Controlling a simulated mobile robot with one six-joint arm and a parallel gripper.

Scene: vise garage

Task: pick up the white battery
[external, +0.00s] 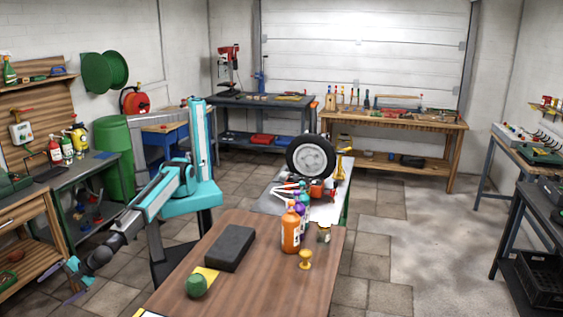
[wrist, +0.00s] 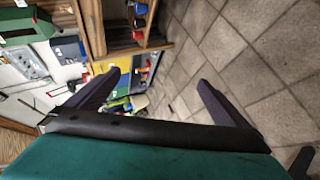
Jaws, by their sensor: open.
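I cannot make out a white battery for certain in either view. A small white and green box (external: 21,132) is on the wooden panel at the far left, but I cannot tell what it is. My gripper (external: 72,280) is at the lower left of the external view, reaching low beside the left workbenches. In the wrist view my gripper (wrist: 158,80) has its two dark fingers wide apart, with nothing between them. Beyond the fingers are the tiled floor and tilted shelves with small objects.
A brown table (external: 270,265) in front holds a black block (external: 231,248), a green ball (external: 197,285) and an orange bottle (external: 291,229). A wheel (external: 311,157) stands on a bench behind. A green barrel (external: 114,150) stands at left. The floor (external: 385,240) at right is clear.

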